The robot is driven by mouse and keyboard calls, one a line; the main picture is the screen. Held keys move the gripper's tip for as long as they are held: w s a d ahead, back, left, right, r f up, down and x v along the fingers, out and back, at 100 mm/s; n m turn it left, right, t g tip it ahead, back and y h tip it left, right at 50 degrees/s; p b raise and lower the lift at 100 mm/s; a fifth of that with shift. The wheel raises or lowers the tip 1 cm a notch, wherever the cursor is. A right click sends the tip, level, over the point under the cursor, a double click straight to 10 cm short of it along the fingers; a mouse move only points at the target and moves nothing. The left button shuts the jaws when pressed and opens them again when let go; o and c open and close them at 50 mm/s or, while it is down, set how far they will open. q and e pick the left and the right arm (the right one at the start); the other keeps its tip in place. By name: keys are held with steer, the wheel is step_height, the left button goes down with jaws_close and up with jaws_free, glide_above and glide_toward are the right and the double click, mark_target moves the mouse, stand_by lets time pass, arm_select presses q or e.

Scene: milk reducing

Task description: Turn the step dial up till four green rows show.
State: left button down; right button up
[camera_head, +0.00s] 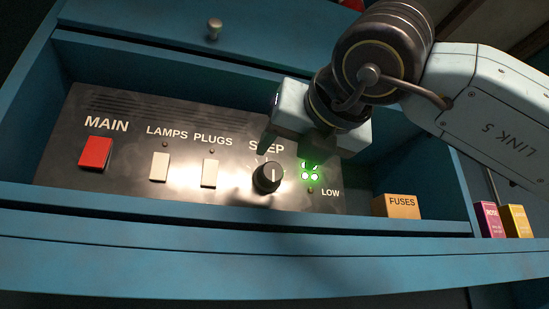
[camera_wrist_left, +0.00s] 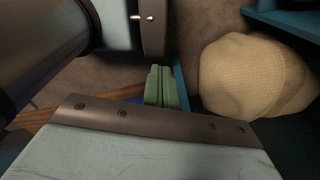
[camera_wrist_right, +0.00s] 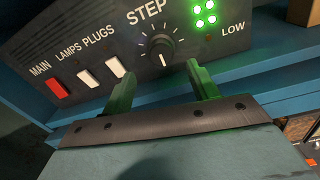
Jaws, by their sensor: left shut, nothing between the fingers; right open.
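Green lights (camera_wrist_right: 205,14) glow right of the dial; two rows of two show there, and the frame's top edge cuts off anything above. In the head view my right gripper partly covers these lights (camera_head: 309,176). My right gripper (camera_head: 290,151) is open and empty, its green fingers (camera_wrist_right: 161,88) apart and short of the dial. My left gripper (camera_wrist_left: 160,88) is shut and empty, outside the head view.
A red MAIN switch (camera_head: 95,152) and white LAMPS (camera_head: 159,167) and PLUGS (camera_head: 209,173) switches are left of the dial. A FUSES box (camera_head: 397,206) stands to the right. The blue cabinet's front ledge (camera_head: 200,210) runs below the panel. A pale rounded object (camera_wrist_left: 252,75) is beside my left gripper.

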mark_target(274, 171)
steer(key=p+x, duration=0.1)
steer(key=x, duration=0.3)
steer(key=shift+w, duration=0.4)
steer(key=shift+p+x, duration=0.8)
steer(key=shift+x, duration=0.25)
arm_select(q)
step_height(274, 171, up, 4)
steer(key=w+f, duration=0.1)
steer(key=w, duration=0.2)
arm_select(e)
steer(key=shift+w+a+f, duration=0.15)
steer(key=shift+w, duration=0.3)
steer(key=shift+s, duration=0.2)
steer(key=shift+c, duration=2)
steer(key=c, duration=0.6)
steer(key=shift+f+m+b, duration=0.15)
steer(key=shift+m+b, duration=0.15)
steer(key=shift+b, duration=0.35)
steer(key=m+b, duration=0.2)
steer(key=b, duration=0.2)
steer(key=shift+f, duration=0.1)
arm_select(q)
step_height(274, 171, down, 8)
steer(key=s+b, duration=0.1)
steer(key=b, duration=0.2)
arm_select(e)
steer(key=shift+r+m, duration=0.25)
steer(key=shift+m, duration=1.45)
arm_select(q)
steer(key=shift+s, duration=0.1)
